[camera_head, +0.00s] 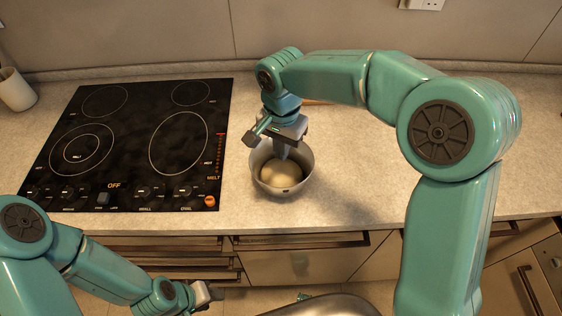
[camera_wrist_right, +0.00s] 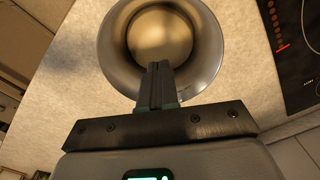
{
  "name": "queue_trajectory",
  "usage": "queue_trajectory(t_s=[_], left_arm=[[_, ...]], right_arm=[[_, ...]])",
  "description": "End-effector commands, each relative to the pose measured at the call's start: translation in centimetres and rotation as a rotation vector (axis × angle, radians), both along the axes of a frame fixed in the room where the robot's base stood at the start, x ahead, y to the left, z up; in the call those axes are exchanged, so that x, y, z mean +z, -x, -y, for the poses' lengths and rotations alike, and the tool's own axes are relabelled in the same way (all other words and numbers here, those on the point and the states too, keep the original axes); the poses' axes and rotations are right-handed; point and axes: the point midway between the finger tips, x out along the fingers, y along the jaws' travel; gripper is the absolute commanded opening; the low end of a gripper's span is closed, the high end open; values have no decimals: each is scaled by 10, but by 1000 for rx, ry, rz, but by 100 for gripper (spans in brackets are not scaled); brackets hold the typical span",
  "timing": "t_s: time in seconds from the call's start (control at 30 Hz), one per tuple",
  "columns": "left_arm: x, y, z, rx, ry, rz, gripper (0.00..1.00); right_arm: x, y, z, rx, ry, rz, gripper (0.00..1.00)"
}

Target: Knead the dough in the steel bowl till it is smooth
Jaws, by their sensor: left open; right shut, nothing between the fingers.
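The steel bowl (camera_head: 307,163) stands on the counter to the right of the hob, with the pale, rounded dough (camera_head: 278,174) inside it. My right gripper (camera_head: 281,153) points down into the bowl from above, its fingers shut with nothing between them. In the right wrist view the shut fingers (camera_wrist_right: 156,75) reach over the bowl's rim (camera_wrist_right: 112,45) towards the dough (camera_wrist_right: 160,33); I cannot tell whether they touch it. My left gripper (camera_head: 214,294) is low in front of the counter, away from the bowl, open and small in view.
A black hob (camera_head: 130,145) lies left of the bowl and also shows in the right wrist view (camera_wrist_right: 295,45). A light cup (camera_head: 15,90) stands at the far left. The counter (camera_head: 355,190) right of the bowl is clear beneath my right arm. Drawers (camera_head: 300,265) run below the counter edge.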

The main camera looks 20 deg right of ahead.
Motion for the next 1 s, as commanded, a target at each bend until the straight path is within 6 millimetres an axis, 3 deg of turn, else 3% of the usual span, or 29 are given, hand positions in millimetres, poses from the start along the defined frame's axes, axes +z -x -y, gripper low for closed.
queue_trajectory(t_s=[0.03, 0.53, 1.0], left_arm=[[11, 0, 0, 0, 0, 0, 43], [62, 0, 0, 0, 0, 0, 43], [62, 0, 0, 0, 0, 0, 43]], right_arm=[[13, 0, 0, 0, 0, 1, 0], [78, 0, 0, 1, -1, 1, 0], [79, 0, 0, 0, 0, 0, 0]])
